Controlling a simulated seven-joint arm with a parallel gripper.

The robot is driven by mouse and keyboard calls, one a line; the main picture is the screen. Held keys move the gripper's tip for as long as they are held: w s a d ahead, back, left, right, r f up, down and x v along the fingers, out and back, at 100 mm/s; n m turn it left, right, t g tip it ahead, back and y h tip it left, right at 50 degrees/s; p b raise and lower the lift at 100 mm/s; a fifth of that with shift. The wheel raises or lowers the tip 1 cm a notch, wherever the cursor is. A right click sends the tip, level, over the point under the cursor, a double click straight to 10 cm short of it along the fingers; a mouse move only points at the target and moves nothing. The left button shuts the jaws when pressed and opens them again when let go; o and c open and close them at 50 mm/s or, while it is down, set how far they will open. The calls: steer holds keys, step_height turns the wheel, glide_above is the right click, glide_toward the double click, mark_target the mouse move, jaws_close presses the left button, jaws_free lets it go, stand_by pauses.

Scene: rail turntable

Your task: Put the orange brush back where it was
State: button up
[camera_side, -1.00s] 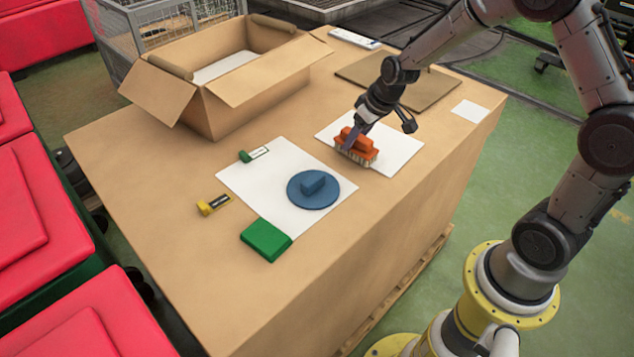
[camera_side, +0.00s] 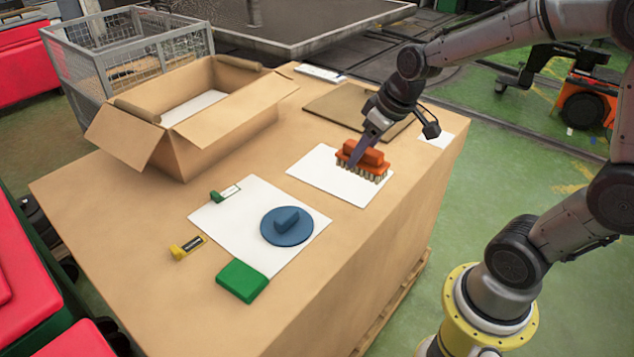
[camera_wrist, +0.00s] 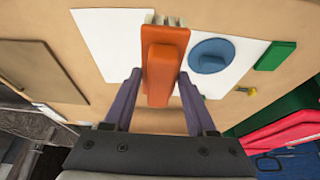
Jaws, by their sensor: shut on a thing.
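The orange brush (camera_side: 367,157), with pale bristles underneath, is in my gripper (camera_side: 361,150) over the right part of a white sheet (camera_side: 325,178). I cannot tell whether the bristles touch the sheet. In the wrist view the brush (camera_wrist: 161,60) stands between the two purple fingers, which are shut on its orange body. It hides part of the white sheets below.
A blue disc with a handle (camera_side: 287,228) lies on another white sheet (camera_side: 235,225). A green block (camera_side: 242,280), a yellow piece (camera_side: 186,248) and a small green piece (camera_side: 217,197) are near it. An open carton (camera_side: 182,165) and a brown board (camera_side: 335,105) stand behind.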

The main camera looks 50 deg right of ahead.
steer(key=shift+w+d+r, duration=0.1)
steer(key=shift+w, duration=0.3)
steer(key=w+f, duration=0.3)
steer(key=w, duration=0.1)
steer(key=w+d+f, duration=0.1)
steer(key=w+f, duration=0.2)
steer(key=w, duration=0.1)
steer(key=w+d+f, duration=0.1)
steer(key=w+f, duration=0.2)
steer(key=w, duration=0.1)
steer(key=shift+w+f, duration=0.15)
steer(key=shift+w, duration=0.25)
steer(key=shift+w+d+f, duration=0.1)
steer(key=shift+f, duration=1.55)
steer(key=shift+f, duration=0.2)
steer(key=o, duration=1.2)
steer(key=shift+r, duration=0.1)
